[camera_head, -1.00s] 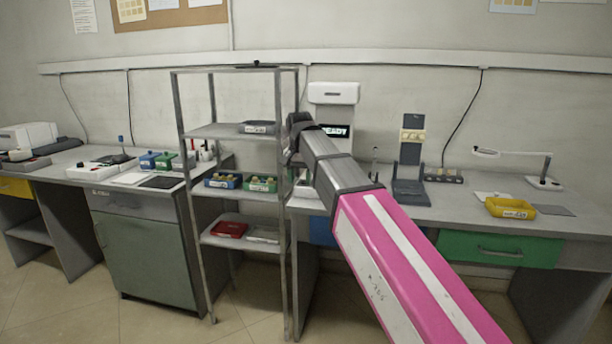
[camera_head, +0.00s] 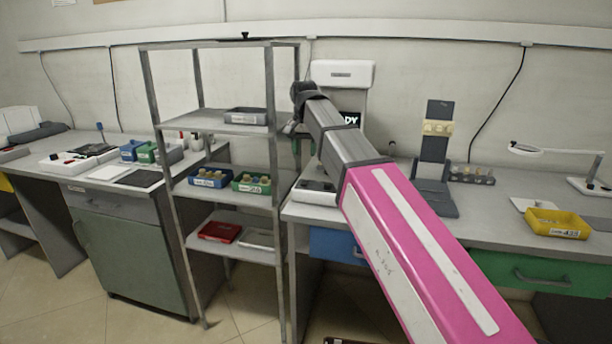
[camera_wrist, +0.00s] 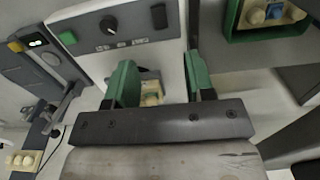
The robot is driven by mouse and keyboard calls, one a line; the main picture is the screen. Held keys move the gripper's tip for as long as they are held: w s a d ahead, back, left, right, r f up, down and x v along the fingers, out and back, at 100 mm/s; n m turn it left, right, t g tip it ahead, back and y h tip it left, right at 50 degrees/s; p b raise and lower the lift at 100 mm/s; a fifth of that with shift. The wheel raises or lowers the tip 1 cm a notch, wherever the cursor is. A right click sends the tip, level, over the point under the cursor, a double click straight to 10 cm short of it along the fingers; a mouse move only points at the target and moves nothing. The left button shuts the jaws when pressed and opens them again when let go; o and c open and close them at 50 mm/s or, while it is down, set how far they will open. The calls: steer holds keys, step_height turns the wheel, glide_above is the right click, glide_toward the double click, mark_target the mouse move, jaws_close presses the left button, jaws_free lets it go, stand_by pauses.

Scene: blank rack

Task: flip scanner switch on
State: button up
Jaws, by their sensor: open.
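A white machine (camera_head: 342,73) with a dark screen reading partly "DY" stands on the bench behind my arm; I take it for the scanner. In the wrist view a dark control panel (camera_wrist: 135,30) on a pale housing lies beyond the fingertips. It carries a round black knob (camera_wrist: 108,24), a black switch-like part (camera_wrist: 159,16) and a green button (camera_wrist: 67,38). Whether the switch is on or off I cannot tell. My gripper (camera_wrist: 160,72) has two green fingers, open and empty, apart from the panel. In the head view my arm hides part of the machine.
A metal shelf rack (camera_head: 220,128) stands close left of my arm, holding a blue bin (camera_head: 212,178), a green bin (camera_head: 250,182) and a red box (camera_head: 219,232). A dark stand (camera_head: 433,150) and yellow bin (camera_head: 556,223) are on the right bench.

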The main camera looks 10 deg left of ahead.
mark_target(304, 182)
step_height(304, 182, down, 10)
steer(key=shift+f, duration=0.15)
stand_by(0.4)
